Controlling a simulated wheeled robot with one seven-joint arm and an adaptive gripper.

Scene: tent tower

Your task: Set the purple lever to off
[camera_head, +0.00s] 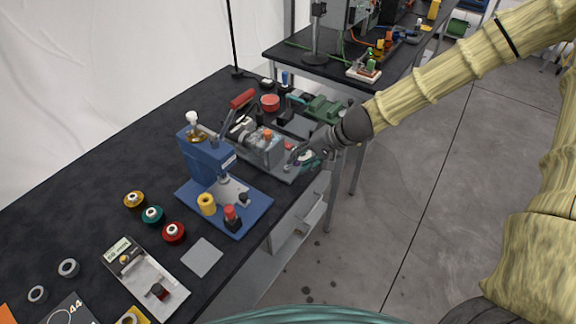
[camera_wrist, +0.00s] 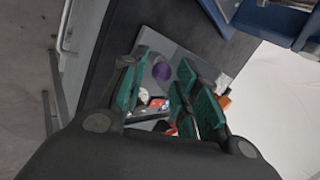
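The purple knob of the lever (camera_wrist: 161,72) shows in the wrist view, above a grey plate and between the two green-padded fingers of my gripper (camera_wrist: 158,82). The fingers stand apart, with gaps between the knob and the pads. I cannot tell the knob's depth relative to the fingertips, nor the lever's setting. In the head view my gripper (camera_head: 306,158) is at the right edge of the grey device (camera_head: 268,150), low beside its base plate. My gripper and wrist hide the purple lever there.
A blue press (camera_head: 205,155) stands left of the grey device on the black table (camera_head: 95,185). A red-handled lever (camera_head: 242,98) and a green vise (camera_head: 322,108) are behind. Red, teal and yellow spools (camera_head: 153,215) lie to the left. Open floor (camera_head: 400,240) lies right of the table.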

